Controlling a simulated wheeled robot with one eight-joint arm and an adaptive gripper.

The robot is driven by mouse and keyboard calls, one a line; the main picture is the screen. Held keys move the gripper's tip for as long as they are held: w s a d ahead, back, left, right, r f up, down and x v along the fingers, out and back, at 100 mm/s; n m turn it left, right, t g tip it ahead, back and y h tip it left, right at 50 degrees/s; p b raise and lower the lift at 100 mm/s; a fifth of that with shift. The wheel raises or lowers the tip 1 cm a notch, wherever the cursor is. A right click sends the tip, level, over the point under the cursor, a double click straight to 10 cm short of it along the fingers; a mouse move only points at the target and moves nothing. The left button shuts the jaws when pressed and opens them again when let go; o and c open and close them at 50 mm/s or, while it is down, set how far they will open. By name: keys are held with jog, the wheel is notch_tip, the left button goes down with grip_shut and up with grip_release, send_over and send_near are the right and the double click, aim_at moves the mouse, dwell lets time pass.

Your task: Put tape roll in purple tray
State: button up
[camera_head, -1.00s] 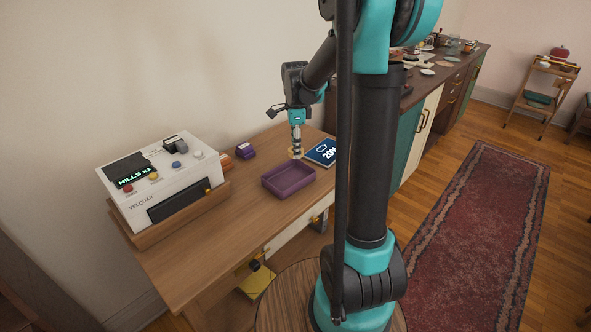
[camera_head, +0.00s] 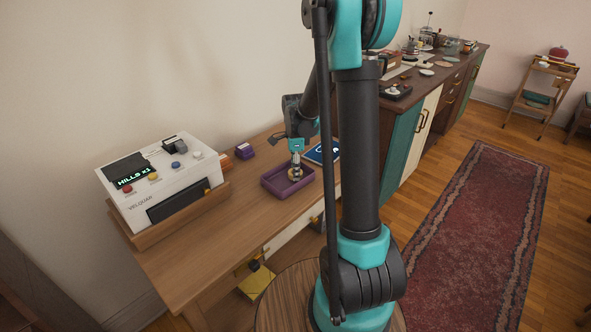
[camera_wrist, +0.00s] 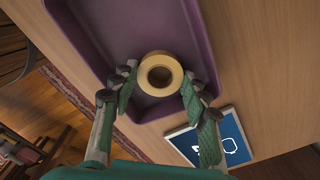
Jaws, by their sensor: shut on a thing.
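The tape roll (camera_wrist: 147,81), a tan ring with a dark hole, sits between my fingertips in the wrist view. In the head view the tape roll (camera_head: 294,175) shows small and low, below my wrist. My gripper (camera_wrist: 160,88) is shut on it, one finger on each side. It also shows in the head view (camera_head: 295,168). The purple tray (camera_head: 274,190) is a shallow rectangular box on the wooden desk. The tape roll is over or inside the tray's right part. I cannot tell whether it touches the floor of the tray (camera_wrist: 105,40).
A blue booklet (camera_head: 318,153) lies just right of the tray, partly behind my arm. A small purple object (camera_head: 244,151) stands behind the tray. A white machine (camera_head: 163,182) with buttons stands on the left. Bare desk (camera_head: 225,205) lies between it and the tray.

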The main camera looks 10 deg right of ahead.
jog(key=shift+f, duration=0.15)
jog(key=o, duration=0.9)
jog(key=shift+o, duration=0.2)
notch_tip(320, 180, up, 12)
jog(key=f, duration=0.1)
jog(key=s+d+f+n+t, duration=0.1)
jog(key=s+f+n, duration=0.3)
jog(key=s+n, duration=0.5)
jog(key=s+d+f+n+t, duration=0.1)
jog(key=s+f+n+t, duration=0.2)
jog(key=s+n, duration=0.7)
jog(key=s+f, duration=0.1)
jog(key=s, duration=0.3)
jog(key=shift+d, duration=0.3)
jog(key=shift+w, duration=0.1)
